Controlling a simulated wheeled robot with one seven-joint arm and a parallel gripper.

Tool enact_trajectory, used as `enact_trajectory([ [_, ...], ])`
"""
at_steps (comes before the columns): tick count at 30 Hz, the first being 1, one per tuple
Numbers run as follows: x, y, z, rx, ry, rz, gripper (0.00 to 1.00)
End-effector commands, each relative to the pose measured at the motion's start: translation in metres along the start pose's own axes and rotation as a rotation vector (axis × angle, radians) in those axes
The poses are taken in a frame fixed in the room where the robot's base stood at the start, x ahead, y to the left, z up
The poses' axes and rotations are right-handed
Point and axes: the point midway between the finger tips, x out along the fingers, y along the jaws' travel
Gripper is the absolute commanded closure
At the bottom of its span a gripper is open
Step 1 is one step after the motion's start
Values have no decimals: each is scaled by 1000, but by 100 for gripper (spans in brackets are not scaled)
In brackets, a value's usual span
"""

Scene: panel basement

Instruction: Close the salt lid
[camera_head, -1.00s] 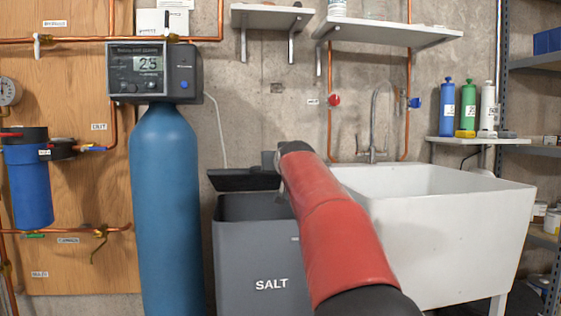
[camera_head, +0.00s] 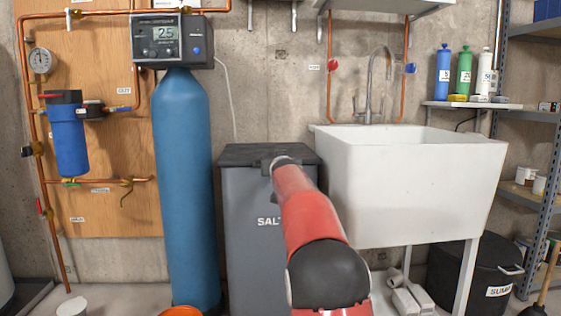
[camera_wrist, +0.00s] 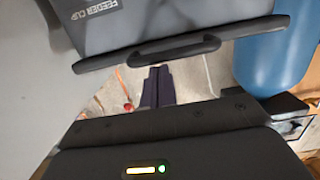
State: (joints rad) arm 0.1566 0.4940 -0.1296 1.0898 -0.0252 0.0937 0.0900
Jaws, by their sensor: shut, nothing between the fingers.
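The grey salt bin (camera_head: 250,240) stands between the blue tank and the white sink in the head view. Its dark lid (camera_head: 245,154) lies flat across the top, and no opening shows. My red arm hides the bin's right front and part of the lid's front edge. My gripper is at that front edge, mostly hidden in the head view. In the wrist view its dark fingers (camera_wrist: 157,85) are together and empty, close to a dark edge with a handle (camera_wrist: 174,49). A grey panel lettered FEEDER CUP (camera_wrist: 100,22) lies above that edge. Contact cannot be told.
The blue tank (camera_head: 182,190) stands close to the bin's left. The white sink (camera_head: 405,190) is close on its right. A black sump bin (camera_head: 465,280) is under the sink. An orange rim (camera_head: 181,311) shows on the floor in front of the tank.

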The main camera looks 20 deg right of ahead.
Motion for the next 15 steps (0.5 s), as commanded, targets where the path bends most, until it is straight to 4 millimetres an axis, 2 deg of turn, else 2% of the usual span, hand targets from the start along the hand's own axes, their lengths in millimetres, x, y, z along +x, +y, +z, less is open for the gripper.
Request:
enact_trajectory([
  [1, 7, 0, 27, -1, -51, 2, 100],
  [11, 7, -1, 26, -1, -50, 1, 100],
  [15, 2, -1, 14, -1, -43, 0, 100],
])
